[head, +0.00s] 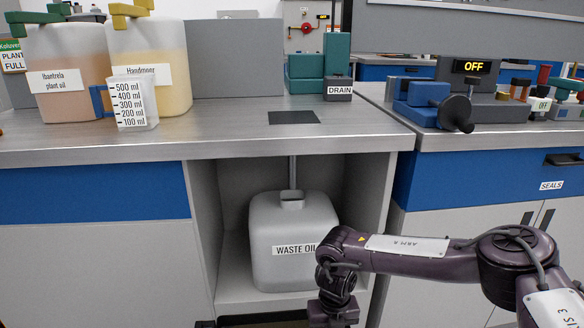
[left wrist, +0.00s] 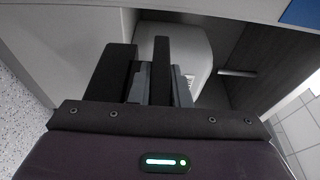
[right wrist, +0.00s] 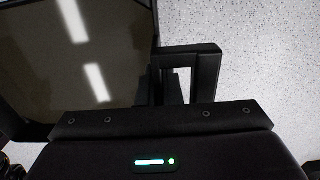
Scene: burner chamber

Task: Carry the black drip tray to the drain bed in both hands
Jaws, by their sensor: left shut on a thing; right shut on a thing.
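The black drip tray (right wrist: 125,25) fills the left of the right wrist view, with a dark, glossy inside showing bright reflections. My right gripper (right wrist: 180,85) is shut on its black handle. In the head view the right gripper (head: 332,312) hangs at the bottom edge, below the waste oil container. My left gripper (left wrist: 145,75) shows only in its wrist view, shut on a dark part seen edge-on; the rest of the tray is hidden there. A block labelled DRAIN (head: 339,89) stands on the counter behind a dark square (head: 293,117); I cannot tell the drain bed's extent.
The waste oil container (head: 292,250) stands in the open cabinet bay under the counter. Two oil jugs (head: 65,95) and a measuring beaker (head: 132,105) stand at the counter's left. Valve gear (head: 430,105) stands on the right counter. The counter front around the dark square is clear.

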